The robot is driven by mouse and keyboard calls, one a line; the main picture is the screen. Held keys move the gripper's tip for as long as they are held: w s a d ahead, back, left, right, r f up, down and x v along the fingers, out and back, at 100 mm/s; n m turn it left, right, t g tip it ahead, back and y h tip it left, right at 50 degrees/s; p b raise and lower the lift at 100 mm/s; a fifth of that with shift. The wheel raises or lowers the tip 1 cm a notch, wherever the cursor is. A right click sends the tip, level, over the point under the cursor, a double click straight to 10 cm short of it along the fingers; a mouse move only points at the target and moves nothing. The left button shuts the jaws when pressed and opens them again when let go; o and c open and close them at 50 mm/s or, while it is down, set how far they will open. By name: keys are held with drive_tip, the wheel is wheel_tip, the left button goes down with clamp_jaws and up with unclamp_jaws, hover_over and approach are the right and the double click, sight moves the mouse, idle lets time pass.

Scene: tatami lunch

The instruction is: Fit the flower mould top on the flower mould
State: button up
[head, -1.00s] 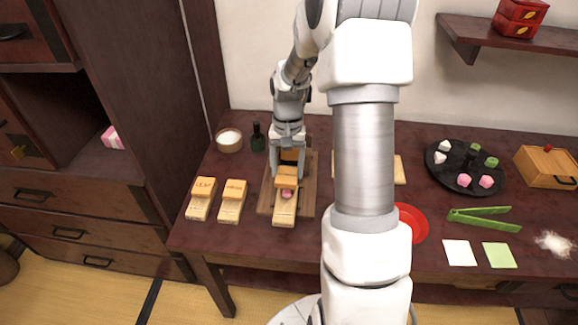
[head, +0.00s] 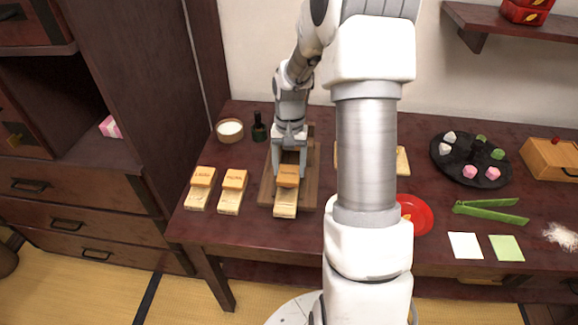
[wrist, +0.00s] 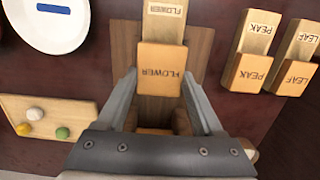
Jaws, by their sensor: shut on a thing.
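The flower mould (head: 285,210) is a pale wooden bar on a brown board (head: 268,190); its labelled end also shows in the wrist view (wrist: 166,25). The flower mould top (head: 288,176) is an orange-brown wooden block, marked FLOWER in the wrist view (wrist: 160,72). My gripper (head: 289,170) is shut on this top, with one finger on each side of it in the wrist view (wrist: 159,78). The top lies over the mould's cavity end, lined up with the bar. I cannot tell whether it is fully seated.
The leaf mould (head: 197,201) and peak mould (head: 230,203) stand to the left, each with its top on. A bowl of white powder (head: 230,131) and a dark bottle (head: 259,127) are behind. A wooden tray with sweets (wrist: 75,108) lies on the other side.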

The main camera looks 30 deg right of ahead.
drive_tip(key=shift+f+b, duration=0.5)
drive_tip(key=shift+f, duration=0.3)
drive_tip(key=o, duration=1.4)
drive_tip(key=shift+r, duration=0.1)
drive_tip(key=shift+c, duration=0.2)
wheel_tip(320, 180, up, 17)
drive_tip(key=w+p, duration=0.1)
drive_tip(key=p, duration=0.3)
drive_tip(key=shift+w+d+r, duration=0.15)
drive_tip(key=shift+w+d, duration=0.1)
drive_tip(key=shift+d, duration=0.2)
